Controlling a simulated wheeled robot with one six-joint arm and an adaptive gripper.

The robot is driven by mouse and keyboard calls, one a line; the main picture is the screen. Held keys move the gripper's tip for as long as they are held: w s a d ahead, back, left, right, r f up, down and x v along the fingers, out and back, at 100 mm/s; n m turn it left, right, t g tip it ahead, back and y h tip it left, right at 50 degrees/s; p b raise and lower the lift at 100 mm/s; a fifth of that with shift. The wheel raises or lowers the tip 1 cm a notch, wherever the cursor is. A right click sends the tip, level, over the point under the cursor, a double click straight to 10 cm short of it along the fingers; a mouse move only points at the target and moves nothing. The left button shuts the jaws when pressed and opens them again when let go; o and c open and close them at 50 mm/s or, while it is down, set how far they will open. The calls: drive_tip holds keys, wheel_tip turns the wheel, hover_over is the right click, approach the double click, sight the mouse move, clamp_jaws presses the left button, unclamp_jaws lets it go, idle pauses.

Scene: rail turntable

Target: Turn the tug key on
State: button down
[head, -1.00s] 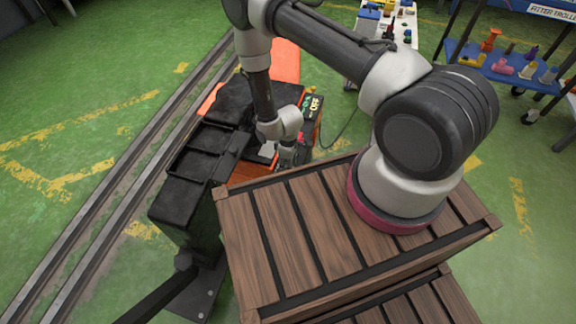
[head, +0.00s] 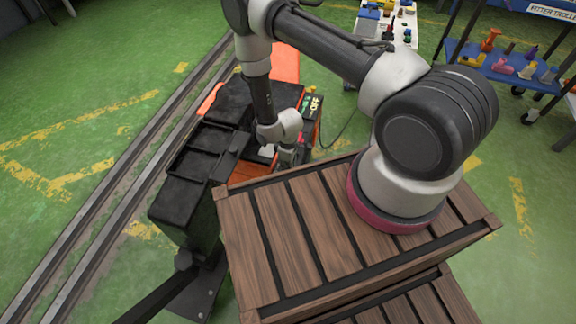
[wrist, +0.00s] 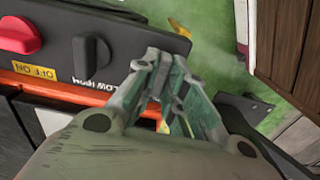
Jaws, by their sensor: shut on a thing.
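The tug (head: 205,150) is a black and orange machine beside the rails in the head view. My gripper (wrist: 168,70) is at the right part of its dark control panel (wrist: 125,28) in the wrist view. Its fingers are closed together on something at the panel. The tug key cannot be made out and is hidden at the fingers. In the head view my gripper (head: 288,155) is low at the tug's right side, largely covered by my wrist.
Left of my gripper are a black knob (wrist: 92,54) marked LOW HIGH and a red knob (wrist: 18,36) by an OFF ON label. A wooden crate (head: 290,225) stands close in front. A blue-shelved trolley (head: 500,65) is at the right. Green floor is open left of the rails.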

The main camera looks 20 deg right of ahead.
drive_tip(key=m, duration=0.8)
drive_tip(key=shift+m, duration=0.3)
drive_tip(key=m, duration=0.8)
drive_tip(key=shift+m, duration=0.6)
drive_tip(key=c, duration=1.5)
unclamp_jaws()
